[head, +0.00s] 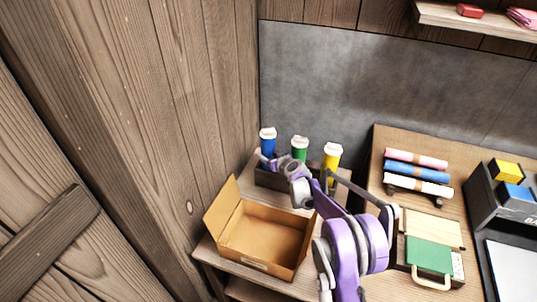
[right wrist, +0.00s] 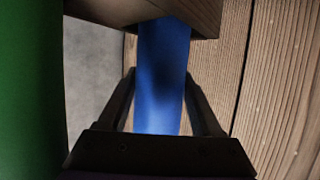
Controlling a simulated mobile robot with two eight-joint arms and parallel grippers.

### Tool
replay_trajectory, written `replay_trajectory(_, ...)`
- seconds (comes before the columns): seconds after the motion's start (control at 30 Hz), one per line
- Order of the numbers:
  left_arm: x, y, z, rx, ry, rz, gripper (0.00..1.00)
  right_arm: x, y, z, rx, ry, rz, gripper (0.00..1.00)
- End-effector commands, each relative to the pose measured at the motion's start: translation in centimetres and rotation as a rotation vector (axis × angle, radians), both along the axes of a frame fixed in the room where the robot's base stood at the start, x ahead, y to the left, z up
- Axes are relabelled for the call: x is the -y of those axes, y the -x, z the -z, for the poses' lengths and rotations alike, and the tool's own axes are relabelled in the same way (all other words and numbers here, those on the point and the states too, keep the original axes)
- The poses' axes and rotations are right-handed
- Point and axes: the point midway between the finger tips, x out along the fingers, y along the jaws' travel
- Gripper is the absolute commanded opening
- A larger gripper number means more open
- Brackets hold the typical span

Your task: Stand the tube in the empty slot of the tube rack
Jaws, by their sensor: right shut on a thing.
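The blue tube (head: 267,144) with a white cap stands upright at the left end of the dark tube rack (head: 269,179). My right gripper (head: 266,160) is shut on it, with one finger on each side of the tube (right wrist: 160,85) in the right wrist view. In that view the tube runs up to the wooden rack (right wrist: 190,12), where its end is hidden. A green tube (head: 300,150) and a yellow tube (head: 331,160), both white-capped, stand to the right. My wrist hides part of the rack. My left gripper is not in view.
An open cardboard box (head: 262,239) sits in front of the rack. A wooden wall (head: 200,100) is close on the left. The table at right (head: 390,140) holds coloured rolls (head: 415,172) and a green-topped box (head: 430,254).

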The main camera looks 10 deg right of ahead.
Motion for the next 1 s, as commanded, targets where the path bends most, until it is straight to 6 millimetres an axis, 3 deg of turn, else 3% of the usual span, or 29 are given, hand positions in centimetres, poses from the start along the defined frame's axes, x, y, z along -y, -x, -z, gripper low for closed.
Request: replay_trajectory(1.0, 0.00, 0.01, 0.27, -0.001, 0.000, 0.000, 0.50, 0.00, 0.00, 0.70, 0.000, 0.000, 0.000, 0.01)
